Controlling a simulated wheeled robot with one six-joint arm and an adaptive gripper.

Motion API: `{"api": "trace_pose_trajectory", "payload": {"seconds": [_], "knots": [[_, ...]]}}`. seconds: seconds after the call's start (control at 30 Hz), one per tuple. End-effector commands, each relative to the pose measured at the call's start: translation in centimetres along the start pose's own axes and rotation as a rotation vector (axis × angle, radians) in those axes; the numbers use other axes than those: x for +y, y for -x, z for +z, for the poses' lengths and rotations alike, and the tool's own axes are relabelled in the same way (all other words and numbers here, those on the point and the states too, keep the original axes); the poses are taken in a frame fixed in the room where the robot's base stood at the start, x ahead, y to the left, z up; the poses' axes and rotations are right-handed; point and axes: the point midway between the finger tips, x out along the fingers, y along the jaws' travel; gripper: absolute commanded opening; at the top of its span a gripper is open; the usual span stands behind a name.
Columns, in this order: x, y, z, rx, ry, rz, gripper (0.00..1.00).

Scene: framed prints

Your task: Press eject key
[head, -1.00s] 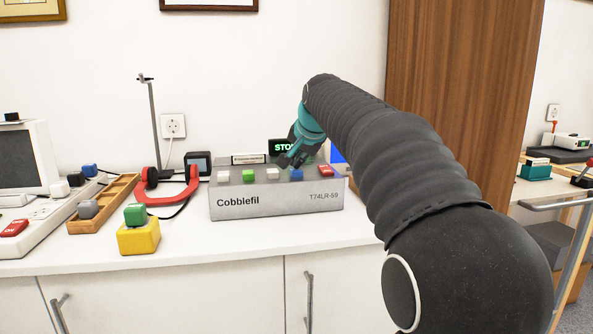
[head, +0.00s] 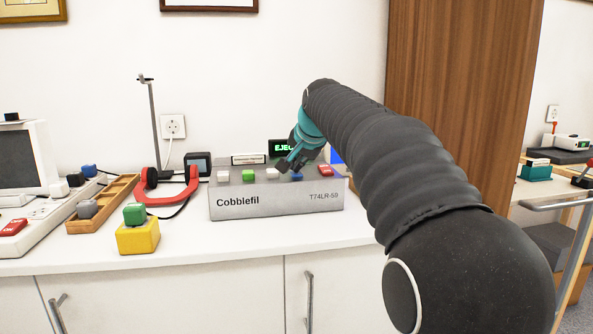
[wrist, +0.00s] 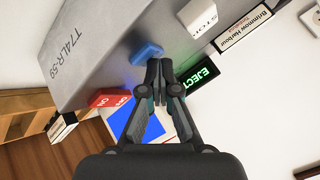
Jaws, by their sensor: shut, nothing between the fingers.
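The grey Cobblefil box (head: 240,204) stands on the white counter with a row of coloured keys on top. Its blue key (head: 297,176) is partly hidden by my gripper; it also shows in the wrist view (wrist: 147,52). My gripper (head: 285,167) is shut and empty, its tips at the blue key's edge (wrist: 158,62); I cannot tell whether they touch it. The small display (wrist: 196,78) reads EJECT in green. A white key marked STOP (wrist: 199,17) and a red key marked OFF (wrist: 107,101) lie on either side. No label on the blue key is readable.
White and green keys (head: 248,175) sit further left on the box. Red headphones (head: 190,194), a yellow block with a green top (head: 138,236) and a wooden tray (head: 105,203) stand to the left. The counter in front is clear.

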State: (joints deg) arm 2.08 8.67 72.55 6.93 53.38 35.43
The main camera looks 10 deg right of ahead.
Motion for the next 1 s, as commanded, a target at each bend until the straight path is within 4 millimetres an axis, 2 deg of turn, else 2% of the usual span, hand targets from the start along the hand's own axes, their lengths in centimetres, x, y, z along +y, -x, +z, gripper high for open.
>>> {"api": "trace_pose_trajectory", "payload": {"seconds": [0.47,1.0], "knots": [[0.0,0.0,0.0,-0.002,0.0,0.001,0.0],[-1.2,1.7,-1.2,-0.001,0.0,0.001,0.0]]}}
